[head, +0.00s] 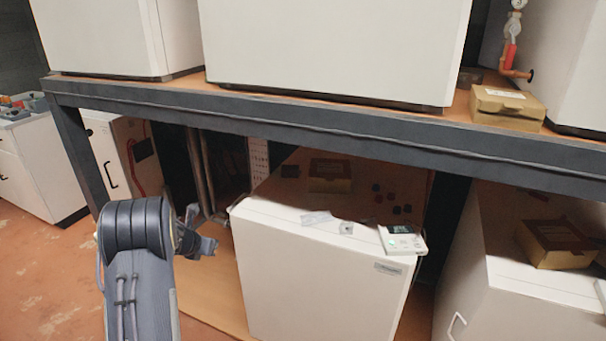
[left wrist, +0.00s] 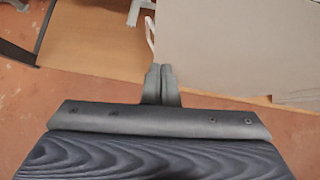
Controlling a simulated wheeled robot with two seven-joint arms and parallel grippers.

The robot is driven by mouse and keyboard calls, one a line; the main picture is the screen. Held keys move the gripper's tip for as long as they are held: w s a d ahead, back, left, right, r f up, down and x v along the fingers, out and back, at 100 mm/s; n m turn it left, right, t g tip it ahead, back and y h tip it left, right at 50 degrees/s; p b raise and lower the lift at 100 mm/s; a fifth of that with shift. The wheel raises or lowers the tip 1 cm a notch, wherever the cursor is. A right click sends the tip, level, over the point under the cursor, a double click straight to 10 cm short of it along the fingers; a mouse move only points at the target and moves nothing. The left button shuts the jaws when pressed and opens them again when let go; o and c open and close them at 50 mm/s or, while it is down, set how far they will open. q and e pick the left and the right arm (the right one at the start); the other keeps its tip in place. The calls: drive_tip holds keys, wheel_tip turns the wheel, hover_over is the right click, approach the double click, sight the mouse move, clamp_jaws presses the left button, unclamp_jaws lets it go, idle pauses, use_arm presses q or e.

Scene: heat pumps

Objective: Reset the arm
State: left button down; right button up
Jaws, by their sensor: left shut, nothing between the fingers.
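My left arm comes up from the bottom left of the head view. My left gripper (head: 212,246) is in front of the lower shelf, just left of a white heat pump unit (head: 310,275). In the left wrist view the two fingers (left wrist: 161,72) are together, with nothing between them. The corner of the white unit (left wrist: 235,45) shows beyond and to the right of the fingertips. My right gripper is in neither view.
A dark shelf beam (head: 330,135) crosses above, carrying large white units and a cardboard box (head: 507,106). A white device with a small screen (head: 402,240) lies on the lower unit. Another white unit (head: 525,275) stands at right. Open reddish floor (head: 45,265) lies at left.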

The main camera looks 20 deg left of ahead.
use_arm(q)
drive_tip(key=s+d+r+n+t+y+p, duration=0.15)
drive_tip(key=s+r+n, duration=0.25)
drive_tip(key=r+n, duration=0.6)
drive_tip(key=s+d+r+n+y+p, duration=0.1)
drive_tip(key=s+r+n+y+p, duration=0.15)
drive_tip(key=s+r+n, duration=0.5)
drive_tip(key=s+d+r+n+g+h+p, duration=0.1)
drive_tip(key=s+d+n+h, duration=0.3)
drive_tip(key=s+d+n, duration=0.6)
drive_tip(key=s+d+r+n+g+h+p, duration=0.2)
drive_tip(key=s+d+r+n+g+h, duration=0.1)
drive_tip(key=s+d+n, duration=0.7)
drive_tip(key=s+d+h, duration=0.1)
drive_tip(key=s+d, duration=0.3)
drive_tip(key=d, duration=0.2)
drive_tip(key=shift+s+d, duration=0.15)
drive_tip(key=shift+s, duration=0.1)
drive_tip(key=shift+g, duration=0.25)
